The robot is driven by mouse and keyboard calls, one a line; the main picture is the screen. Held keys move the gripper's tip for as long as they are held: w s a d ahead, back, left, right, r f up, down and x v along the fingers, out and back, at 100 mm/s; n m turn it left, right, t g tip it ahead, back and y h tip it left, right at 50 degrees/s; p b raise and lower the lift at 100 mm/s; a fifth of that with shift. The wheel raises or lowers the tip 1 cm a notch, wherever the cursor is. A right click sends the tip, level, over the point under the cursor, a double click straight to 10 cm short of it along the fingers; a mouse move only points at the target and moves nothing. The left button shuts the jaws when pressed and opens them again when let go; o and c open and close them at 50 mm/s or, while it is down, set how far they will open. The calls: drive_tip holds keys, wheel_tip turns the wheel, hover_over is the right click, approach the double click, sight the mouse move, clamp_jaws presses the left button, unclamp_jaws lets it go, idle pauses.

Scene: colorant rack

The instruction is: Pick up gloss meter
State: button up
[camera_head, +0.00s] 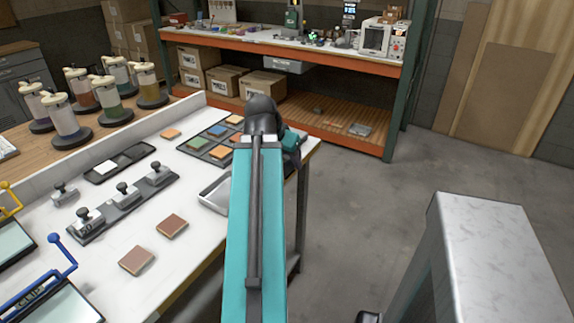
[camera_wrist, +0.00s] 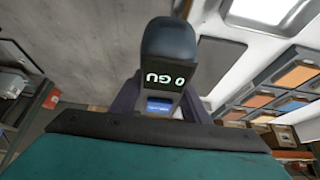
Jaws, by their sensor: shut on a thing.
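The gloss meter (camera_wrist: 167,45) is a dark, rounded device with a lit display reading "0 GU", seen upside down in the wrist view. My gripper (camera_wrist: 158,98) is shut on it, with a finger on each side of its lower part. Part of the meter is hidden between the fingers and behind the gripper body. In the head view my teal arm reaches over the right edge of the white table, and its dark joint hides the meter and most of the gripper there.
The white table (camera_head: 130,215) holds a dark tray of coloured tiles (camera_head: 208,147), a holder with several metal tools (camera_head: 122,206), a small dark tray (camera_head: 119,162) and two brown tiles (camera_head: 137,260). A grey block (camera_head: 497,245) stands at right. An orange shelf (camera_head: 335,58) is behind.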

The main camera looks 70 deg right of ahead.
sight(289, 160)
drive_tip(key=shift+s+a+b, duration=0.75)
drive_tip(key=shift+a+b, duration=0.2)
drive_tip(key=shift+b, duration=1.15)
drive_tip(key=shift+s+a+r+b, duration=0.1)
drive_tip(key=shift+s+a+b, duration=0.15)
drive_tip(key=shift+b, duration=0.15)
